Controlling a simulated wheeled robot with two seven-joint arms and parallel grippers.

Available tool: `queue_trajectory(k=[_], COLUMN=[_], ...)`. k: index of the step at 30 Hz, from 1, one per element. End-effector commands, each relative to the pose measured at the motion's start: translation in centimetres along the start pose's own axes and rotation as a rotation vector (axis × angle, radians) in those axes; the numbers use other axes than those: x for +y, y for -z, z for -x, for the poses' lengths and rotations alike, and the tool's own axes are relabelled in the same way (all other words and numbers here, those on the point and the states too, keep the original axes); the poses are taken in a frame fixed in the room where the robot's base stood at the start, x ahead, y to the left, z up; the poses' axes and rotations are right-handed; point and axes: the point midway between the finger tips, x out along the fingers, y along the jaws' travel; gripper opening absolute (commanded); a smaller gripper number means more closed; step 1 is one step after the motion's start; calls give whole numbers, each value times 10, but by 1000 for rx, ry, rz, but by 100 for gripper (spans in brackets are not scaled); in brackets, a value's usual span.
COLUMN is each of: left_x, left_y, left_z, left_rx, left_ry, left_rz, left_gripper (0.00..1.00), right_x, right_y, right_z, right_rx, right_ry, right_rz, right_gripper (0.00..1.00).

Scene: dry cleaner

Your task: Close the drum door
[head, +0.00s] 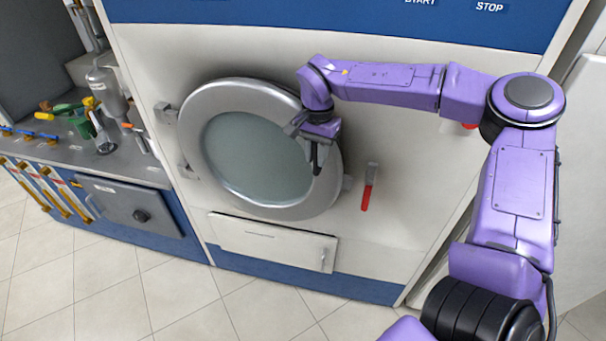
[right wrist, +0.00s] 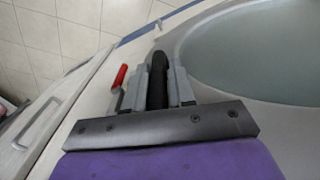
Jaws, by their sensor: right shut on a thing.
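The drum door (head: 250,158) is a round silver ring with a grey-green glass pane on the front of the cream machine, with hinges at its left. It sits close against the front; I cannot tell whether it is fully flush. My right gripper (head: 314,146) is at the door's right rim, shut on the black door handle (head: 317,162). In the right wrist view the handle (right wrist: 158,75) stands between the two grey fingers (right wrist: 160,88), and the door's glass (right wrist: 260,50) is at the right. My left gripper is not in view.
A red-handled lever (head: 368,190) is on the machine front just right of the door. A cream lower panel (head: 270,243) lies below the door. A grey counter (head: 110,160) with bottles and brushes stands at the left. The tiled floor (head: 100,290) in front is clear.

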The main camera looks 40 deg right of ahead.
Motion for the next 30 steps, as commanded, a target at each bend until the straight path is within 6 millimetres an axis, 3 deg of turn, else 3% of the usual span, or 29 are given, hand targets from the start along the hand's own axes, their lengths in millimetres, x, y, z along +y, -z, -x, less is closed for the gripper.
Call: queue_trajectory(k=[3,9,22,23,24,30], left_x=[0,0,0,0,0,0], left_y=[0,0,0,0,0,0], left_z=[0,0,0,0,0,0], left_rx=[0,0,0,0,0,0], left_ry=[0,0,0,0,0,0], left_rz=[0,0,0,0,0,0], left_gripper=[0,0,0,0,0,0], right_x=[-1,-3,-4,-4,-4,-5], right_y=[21,39,46,46,46,44], right_z=[-2,-2,2,2,2,1], right_rx=[-1,-1,7,7,8,5], right_ry=[-5,-3,5,5,6,3], right_rz=[35,72,78,78,77,80], right_gripper=[0,0,0,30,44,44])
